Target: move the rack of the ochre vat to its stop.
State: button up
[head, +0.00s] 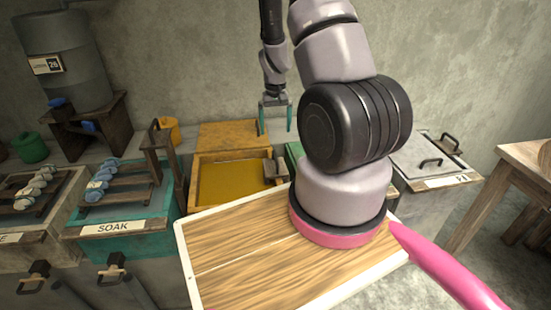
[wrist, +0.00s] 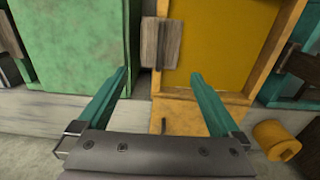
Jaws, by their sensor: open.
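The ochre vat (head: 194,182) stands at the middle of the row in the head view, with yellow liquid (head: 235,182) inside and a flat ochre panel (head: 225,134) behind it. A pale wooden block (head: 274,168) sits at its right rim and also shows in the wrist view (wrist: 160,44). I cannot tell whether this block is part of the rack; no other rack part is clear. My gripper (head: 276,130) is open and empty above the back of the vat. In the wrist view its teal fingers (wrist: 160,74) are spread, with the block beyond their tips.
A green vat (wrist: 75,45) adjoins the ochre one, mostly hidden behind my arm in the head view. The teal SOAK vat (head: 125,235) with its wooden rack stands to the left. A wooden table (head: 525,155) is at the right.

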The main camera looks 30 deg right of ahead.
jog(key=shift+f, duration=6.8)
grip_shut()
notch_tip(320, 180, up, 18)
jog(key=shift+r, duration=0.2)
jog(key=shift+w, duration=0.1)
grip_release()
notch_tip(320, 180, up, 7)
send_over(275, 155)
